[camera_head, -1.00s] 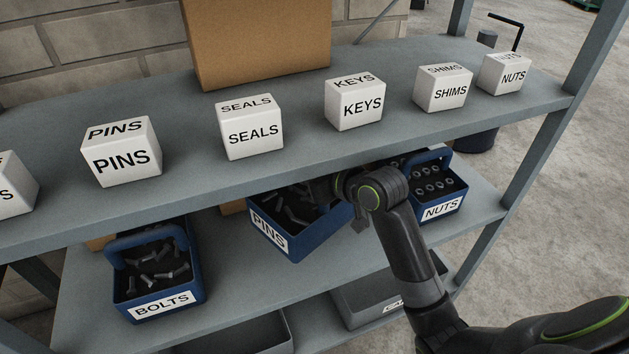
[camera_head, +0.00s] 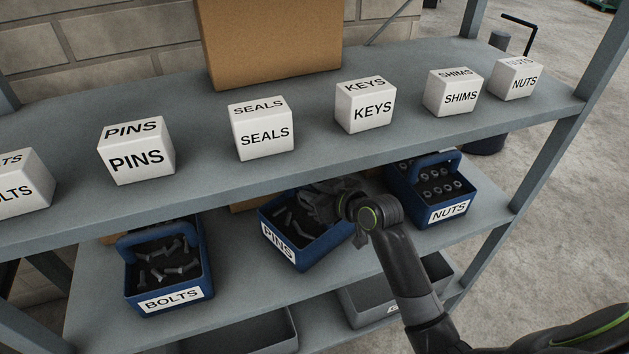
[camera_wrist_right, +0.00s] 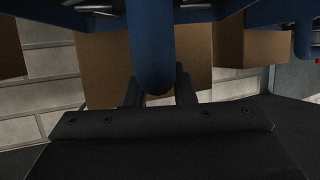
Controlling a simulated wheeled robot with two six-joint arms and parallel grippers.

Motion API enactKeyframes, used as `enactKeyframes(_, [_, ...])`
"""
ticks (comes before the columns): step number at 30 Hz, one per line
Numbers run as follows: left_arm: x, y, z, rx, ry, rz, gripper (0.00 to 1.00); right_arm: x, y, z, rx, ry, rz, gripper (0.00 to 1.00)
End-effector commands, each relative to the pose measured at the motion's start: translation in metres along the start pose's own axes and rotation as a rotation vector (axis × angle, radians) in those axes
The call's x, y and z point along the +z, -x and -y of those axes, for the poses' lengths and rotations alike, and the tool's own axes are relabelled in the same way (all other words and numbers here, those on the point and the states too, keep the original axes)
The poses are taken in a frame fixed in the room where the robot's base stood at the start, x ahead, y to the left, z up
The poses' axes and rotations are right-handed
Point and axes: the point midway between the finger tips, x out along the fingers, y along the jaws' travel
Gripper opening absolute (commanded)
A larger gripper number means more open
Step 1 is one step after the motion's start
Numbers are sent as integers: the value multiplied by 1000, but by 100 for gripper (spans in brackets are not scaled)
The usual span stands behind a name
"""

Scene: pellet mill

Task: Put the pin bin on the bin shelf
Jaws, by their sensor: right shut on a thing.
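The pin bin (camera_head: 291,255) is a blue open bin labelled PINS with grey pins inside. It is at the middle shelf level (camera_head: 240,290), between the bolts bin and the nuts bin, turned slightly. My right gripper (camera_head: 325,200) reaches in under the upper shelf and is shut on the bin's handle, which is mostly hidden behind the arm in the head view. In the right wrist view the blue handle (camera_wrist_right: 152,55) lies between the fingers. I cannot tell whether the bin touches the shelf. My left gripper is not in view.
A bolts bin (camera_head: 167,299) stands to the left and a nuts bin (camera_head: 447,212) to the right. The upper shelf (camera_head: 200,205) hangs over them, carrying label blocks, including a PINS block (camera_head: 137,160), and a cardboard box (camera_head: 272,45). Grey trays (camera_head: 375,300) sit below.

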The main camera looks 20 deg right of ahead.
Motion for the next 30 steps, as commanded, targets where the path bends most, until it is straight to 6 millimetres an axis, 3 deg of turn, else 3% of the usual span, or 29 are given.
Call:
enactKeyframes(1, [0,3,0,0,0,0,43,-7,0,0,1,2,-15,0])
enactKeyframes(9, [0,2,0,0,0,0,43,-5,-1,0,1,3,-17,0])
enactKeyframes(10, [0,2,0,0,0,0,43,0,-2,0,1,0,-4,27])
enactKeyframes(14, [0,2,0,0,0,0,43,0,-2,0,1,0,-4,44])
enactKeyframes(24, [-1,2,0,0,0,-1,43,0,0,-1,1,1,-4,45])
enactKeyframes(30, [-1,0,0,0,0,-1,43,1,19,-1,2,2,-4,45])
